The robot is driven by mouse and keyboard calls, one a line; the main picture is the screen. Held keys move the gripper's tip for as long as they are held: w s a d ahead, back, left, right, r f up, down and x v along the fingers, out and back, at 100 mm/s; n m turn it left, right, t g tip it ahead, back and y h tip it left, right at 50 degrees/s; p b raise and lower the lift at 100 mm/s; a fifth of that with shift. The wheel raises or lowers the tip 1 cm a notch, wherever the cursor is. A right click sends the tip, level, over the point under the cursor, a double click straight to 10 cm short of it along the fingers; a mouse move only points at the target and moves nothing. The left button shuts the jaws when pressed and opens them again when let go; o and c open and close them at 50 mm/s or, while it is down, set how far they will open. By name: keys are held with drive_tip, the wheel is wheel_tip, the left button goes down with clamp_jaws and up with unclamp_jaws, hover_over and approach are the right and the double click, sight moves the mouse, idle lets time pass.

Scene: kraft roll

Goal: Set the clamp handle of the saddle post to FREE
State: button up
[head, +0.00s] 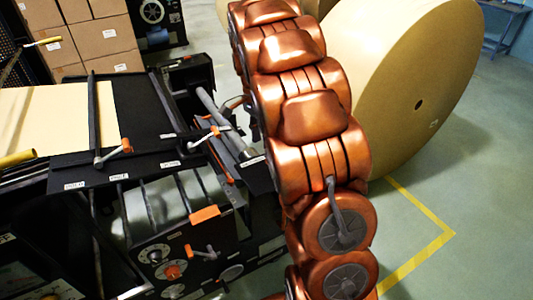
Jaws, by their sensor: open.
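Two clamp handles with orange grips show on the black machine. The left handle (113,154) sits at the near end of a dark bar across the paper, its grip pointing right and up. The right handle (204,139) sits near a slanted grey rod, its grip also pointing right and up. I cannot tell which belongs to the saddle post. Small white labels (118,177) lie along the black plate's edge, too small to read surely. My gripper is not in view; my copper arm runs up the middle and hides part of the machine's right side.
A large kraft roll (400,85) stands right of my arm. A control panel (160,254) with knobs and another orange-tipped lever (203,251) is below the plate. Stacked cardboard boxes (105,40) stand at the back left. Floor with yellow tape (420,208) is open at right.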

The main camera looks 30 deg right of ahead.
drive_tip(key=shift+m, duration=0.9)
drive_tip(key=shift+w+d+f+p, duration=0.15)
drive_tip(key=shift+d+f+p, duration=0.3)
drive_tip(key=shift+f, duration=1.05)
drive_tip(key=shift+w+d+f+p, duration=0.25)
drive_tip(key=shift+f+p, duration=0.25)
drive_tip(key=shift+f, duration=1)
drive_tip(key=shift+w+d+f+p, duration=0.1)
drive_tip(key=shift+d+f+p, duration=0.4)
drive_tip(key=shift+f, duration=1)
drive_tip(key=shift+c, duration=0.3)
clamp_jaws()
